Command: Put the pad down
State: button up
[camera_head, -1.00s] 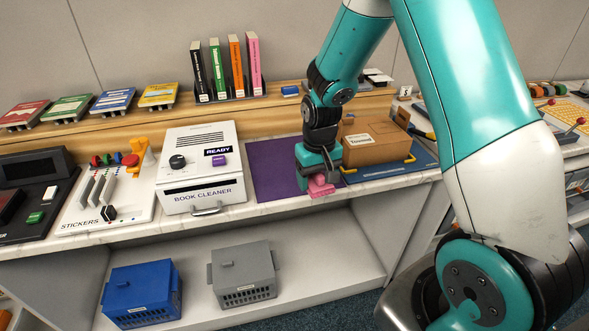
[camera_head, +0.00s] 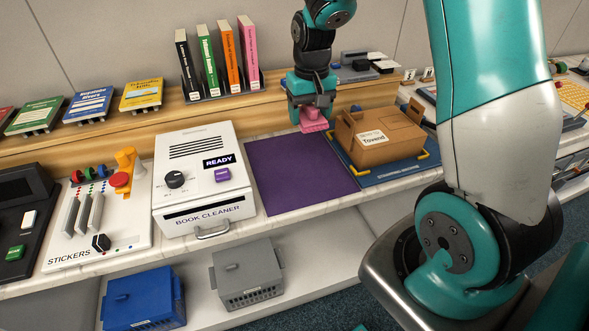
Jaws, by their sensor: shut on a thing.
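The pad is a small pink block (camera_head: 314,126), held at the tips of my gripper (camera_head: 311,118). My gripper is shut on it and points down. It is over the back right part of the purple mat (camera_head: 300,175), close to the wooden ledge. Whether the pad touches anything below cannot be told. Part of the pad is hidden by the gripper fingers.
A cardboard box (camera_head: 385,150) sits on a blue board (camera_head: 400,178) to the right. The white book cleaner (camera_head: 196,180) stands left of the mat. Upright books (camera_head: 228,65) stand on the ledge (camera_head: 150,128) behind. Most of the mat is bare.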

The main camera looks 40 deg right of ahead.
aim_at(305, 181)
jog(key=shift+w+f, duration=0.2)
jog(key=shift+w, duration=0.05)
notch_tip(305, 181, down, 20)
jog(key=p, duration=0.2)
jog(key=shift+w+r+p, duration=0.1)
jog(key=shift+r+p, duration=0.1)
jog(key=shift+p, duration=0.1)
jog(key=shift+f, duration=0.2)
jog(key=o, duration=1)
jog(key=shift+r, duration=0.1)
